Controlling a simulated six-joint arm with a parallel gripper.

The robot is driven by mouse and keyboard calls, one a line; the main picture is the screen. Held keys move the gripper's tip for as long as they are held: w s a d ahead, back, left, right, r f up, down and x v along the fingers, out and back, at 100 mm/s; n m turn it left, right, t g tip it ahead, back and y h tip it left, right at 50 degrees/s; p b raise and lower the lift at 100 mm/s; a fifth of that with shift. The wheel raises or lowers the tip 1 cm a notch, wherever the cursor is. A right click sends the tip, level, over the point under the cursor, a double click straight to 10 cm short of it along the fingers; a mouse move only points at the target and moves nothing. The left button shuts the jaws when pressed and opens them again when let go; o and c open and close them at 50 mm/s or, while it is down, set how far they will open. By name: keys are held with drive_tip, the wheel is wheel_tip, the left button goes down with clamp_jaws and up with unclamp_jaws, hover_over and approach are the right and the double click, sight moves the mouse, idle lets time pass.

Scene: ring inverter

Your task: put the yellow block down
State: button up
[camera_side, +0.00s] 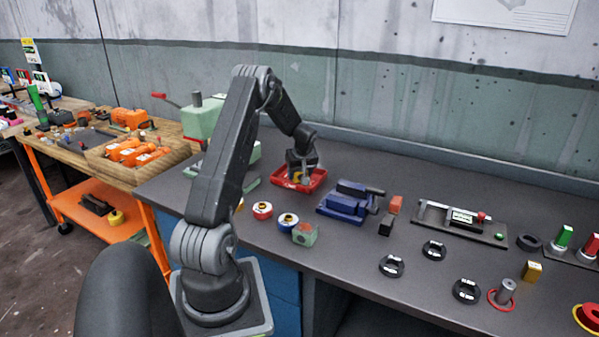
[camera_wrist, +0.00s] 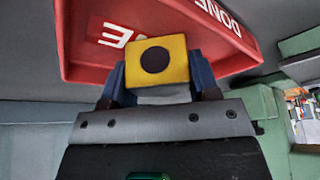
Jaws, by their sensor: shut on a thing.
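The yellow block (camera_wrist: 174,68) with a black round mark on its face is between the fingers of my gripper (camera_wrist: 160,82) in the wrist view. The gripper is shut on it. A red tray (camera_wrist: 80,62) with white lettering lies behind the block in that view. In the side view my gripper (camera_side: 299,178) is low over the red tray (camera_side: 318,178), at the back of the dark bench. The yellow block (camera_side: 297,176) shows there only as a small patch between the fingers. I cannot tell whether the block touches the tray floor.
A blue vise (camera_side: 346,203) stands just right of the tray. Round red and blue pieces (camera_side: 262,210) and a green-grey block (camera_side: 304,233) sit in front. Black rings (camera_side: 391,266) lie farther right. A green machine (camera_side: 205,120) stands to the left. The wall is behind.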

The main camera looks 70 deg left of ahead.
drive_tip(key=o, duration=1.2)
drive_tip(key=v, duration=1.2)
drive_tip(key=w+d+r+m+t, duration=0.1)
drive_tip(key=w+d+r+m, duration=0.1)
drive_tip(key=d+r, duration=0.35)
drive_tip(key=w+d+r+m+t, duration=0.1)
drive_tip(key=w+d+r+m, duration=0.15)
drive_tip(key=d, duration=0.65)
drive_tip(key=s+d+r+m+t+h, duration=0.1)
drive_tip(key=s+d+r+m, duration=0.15)
drive_tip(key=d, duration=0.45)
drive_tip(key=s+d+r+m+t+h, duration=0.1)
drive_tip(key=s+d+m, duration=0.15)
drive_tip(key=d, duration=0.55)
drive_tip(key=s+d+r+m+t, duration=0.1)
drive_tip(key=d+m, duration=0.2)
drive_tip(key=d, duration=0.4)
drive_tip(key=s+d+f+m+h, duration=0.1)
drive_tip(key=s+d+m+h, duration=0.1)
drive_tip(key=s+d+m, duration=0.3)
drive_tip(key=s+d, duration=0.3)
drive_tip(key=shift+s+d+t+h, duration=0.15)
drive_tip(key=shift+d+t+h, duration=0.15)
drive_tip(key=shift+d, duration=0.05)
drive_tip(key=shift+m, duration=0.25)
